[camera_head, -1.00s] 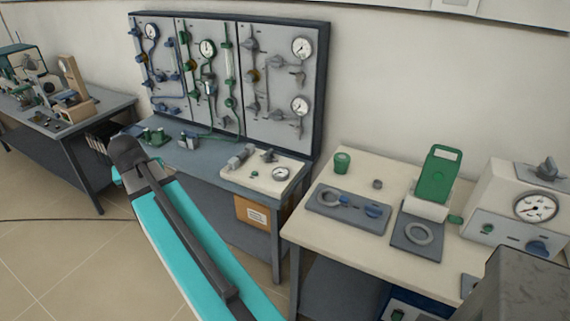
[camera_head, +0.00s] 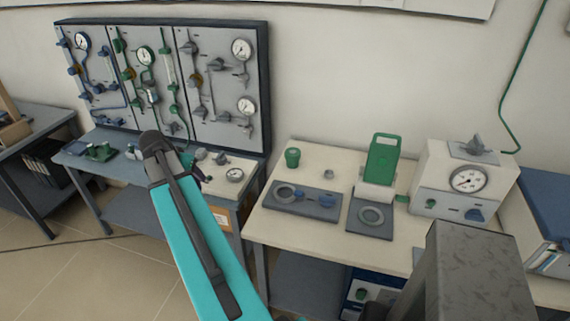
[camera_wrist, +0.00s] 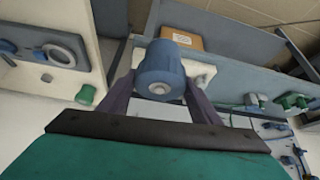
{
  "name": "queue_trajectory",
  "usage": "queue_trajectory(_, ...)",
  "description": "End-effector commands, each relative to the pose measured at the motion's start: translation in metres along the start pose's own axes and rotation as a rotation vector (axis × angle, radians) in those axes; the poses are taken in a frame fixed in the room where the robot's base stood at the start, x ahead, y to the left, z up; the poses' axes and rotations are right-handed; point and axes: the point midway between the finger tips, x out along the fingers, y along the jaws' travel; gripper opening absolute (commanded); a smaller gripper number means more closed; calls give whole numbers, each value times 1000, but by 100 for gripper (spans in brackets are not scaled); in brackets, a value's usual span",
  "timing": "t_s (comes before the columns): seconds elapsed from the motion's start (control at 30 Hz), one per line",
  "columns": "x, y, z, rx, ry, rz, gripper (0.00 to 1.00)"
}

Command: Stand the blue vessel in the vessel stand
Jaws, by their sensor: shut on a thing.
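The blue vessel (camera_wrist: 160,70) is between the two fingers of my gripper (camera_wrist: 160,88) in the wrist view, with its round end and pale centre facing the camera. My gripper is shut on it. In the head view my arm hides most of the gripper and the vessel. Two dark plates with grey rings lie on the cream table: a left plate (camera_head: 309,206) with a ring and a blue part, and a right plate (camera_head: 370,232) with a ring in front of an upright green piece. I cannot tell which one is the vessel stand.
A small green cup (camera_head: 292,158) and a small grey ring (camera_head: 328,174) stand at the back of the cream table (camera_head: 275,226). A gauge box (camera_head: 460,185) stands to the right. A panel of gauges and valves (camera_head: 215,110) rises behind the blue-grey bench at left.

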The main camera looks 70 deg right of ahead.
Motion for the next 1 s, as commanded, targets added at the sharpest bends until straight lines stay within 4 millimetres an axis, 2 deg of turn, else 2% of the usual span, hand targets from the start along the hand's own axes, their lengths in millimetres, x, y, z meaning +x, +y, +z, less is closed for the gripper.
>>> queue_trajectory(0.03, 4, 12, -11, 33, 2, 20, 20)
queue_trajectory(0.4, 40, 97, -56, 265, 1, 153, 20)
queue_trajectory(1.0, 83, 247, -104, 624, 2, 360, 20)
